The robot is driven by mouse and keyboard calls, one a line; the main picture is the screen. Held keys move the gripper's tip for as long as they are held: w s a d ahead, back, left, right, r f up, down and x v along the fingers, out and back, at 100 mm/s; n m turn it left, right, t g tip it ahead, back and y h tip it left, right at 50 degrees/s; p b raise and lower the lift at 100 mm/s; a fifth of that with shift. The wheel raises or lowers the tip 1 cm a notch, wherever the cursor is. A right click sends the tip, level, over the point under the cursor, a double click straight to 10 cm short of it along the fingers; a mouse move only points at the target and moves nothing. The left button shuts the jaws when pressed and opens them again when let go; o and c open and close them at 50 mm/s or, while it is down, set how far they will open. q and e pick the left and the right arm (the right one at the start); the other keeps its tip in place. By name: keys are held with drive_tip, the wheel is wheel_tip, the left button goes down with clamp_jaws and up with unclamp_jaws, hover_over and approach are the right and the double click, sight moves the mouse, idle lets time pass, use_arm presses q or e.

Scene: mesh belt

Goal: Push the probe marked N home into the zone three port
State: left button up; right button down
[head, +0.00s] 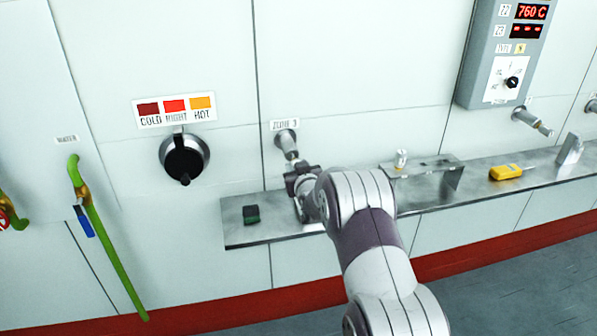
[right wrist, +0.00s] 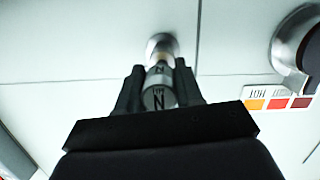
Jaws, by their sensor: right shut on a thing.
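The probe marked N (right wrist: 158,92) is a grey metal cylinder with a black N on its end and another N on its side. My right gripper (right wrist: 158,78) is shut on it, one dark finger on each side. The probe points at the round metal zone three port (right wrist: 162,46) in the wall, and its front overlaps the port's mouth in this view. I cannot tell how deep it sits. In the head view the port (head: 286,139) is under a ZONE 3 label, with my right gripper (head: 297,172) just below it. My left gripper is not in view.
A metal shelf (head: 275,232) runs along the wall below the port, with a dark green block (head: 250,214) and a yellow device (head: 506,172) on it. A black knob (head: 184,160) is left of the port. A control box (head: 508,50) hangs at upper right.

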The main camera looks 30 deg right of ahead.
drive_tip(key=shift+r+b+x, duration=0.1)
drive_tip(key=shift+b+x, duration=0.1)
drive_tip(key=shift+x, duration=0.4)
drive_tip(key=shift+r+b+x, duration=0.15)
drive_tip(key=shift+x, duration=0.4)
drive_tip(key=c, duration=0.7)
unclamp_jaws()
drive_tip(key=shift+o, duration=0.2)
drive_tip(key=b+v, duration=0.1)
drive_tip(key=v, duration=1.1)
drive_tip(key=shift+s+b, duration=0.3)
drive_tip(key=shift+b, duration=0.1)
drive_tip(key=shift+a, duration=0.1)
